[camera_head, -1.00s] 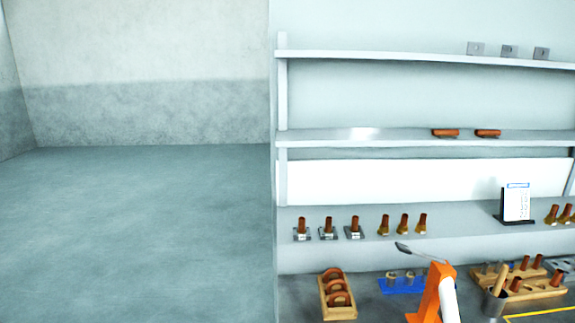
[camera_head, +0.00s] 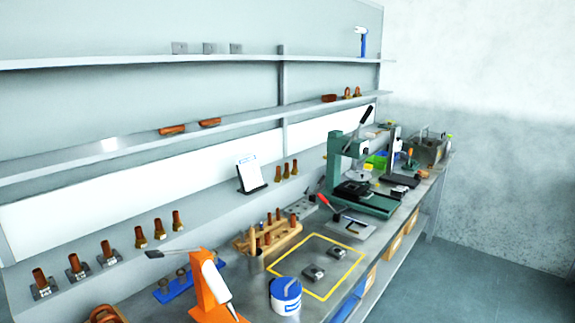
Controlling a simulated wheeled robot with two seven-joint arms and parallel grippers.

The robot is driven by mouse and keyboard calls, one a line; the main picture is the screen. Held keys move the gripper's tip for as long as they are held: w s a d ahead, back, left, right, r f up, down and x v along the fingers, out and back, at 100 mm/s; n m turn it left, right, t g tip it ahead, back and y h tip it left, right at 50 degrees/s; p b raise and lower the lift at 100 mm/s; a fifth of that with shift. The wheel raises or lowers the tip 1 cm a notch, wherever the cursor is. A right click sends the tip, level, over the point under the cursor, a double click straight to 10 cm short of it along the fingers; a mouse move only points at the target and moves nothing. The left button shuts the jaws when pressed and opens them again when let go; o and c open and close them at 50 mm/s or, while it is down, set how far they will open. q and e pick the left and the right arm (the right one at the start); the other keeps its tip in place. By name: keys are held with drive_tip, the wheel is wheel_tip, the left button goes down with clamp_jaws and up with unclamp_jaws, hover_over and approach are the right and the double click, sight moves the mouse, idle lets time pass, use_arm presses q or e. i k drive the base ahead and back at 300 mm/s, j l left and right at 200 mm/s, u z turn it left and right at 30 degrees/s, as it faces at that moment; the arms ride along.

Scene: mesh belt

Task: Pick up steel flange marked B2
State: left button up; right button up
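No marking B2 can be read in this view, so I cannot tell which part is the flange. Two small dark metal pieces (camera_head: 313,272) lie inside a yellow outlined square on the bench. On the lower ledge at left, several copper-coloured cylinders stand, some on square grey metal bases (camera_head: 77,271) with small pale labels too small to read. Three grey square plates (camera_head: 209,48) stand on the top shelf. Neither of my grippers is in view.
An orange and white device (camera_head: 211,290) and a blue and white tub (camera_head: 286,296) stand at the bench front. A wooden rack (camera_head: 268,240) and a green press (camera_head: 350,175) stand behind. A white card (camera_head: 250,173) stands on the ledge. Floor at right is clear.

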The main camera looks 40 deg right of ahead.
sight(313, 272)
drive_tip(key=z, duration=0.9)
drive_tip(key=i+z, duration=0.3)
drive_tip(key=i+j+z, duration=0.1)
drive_tip(key=z, duration=0.2)
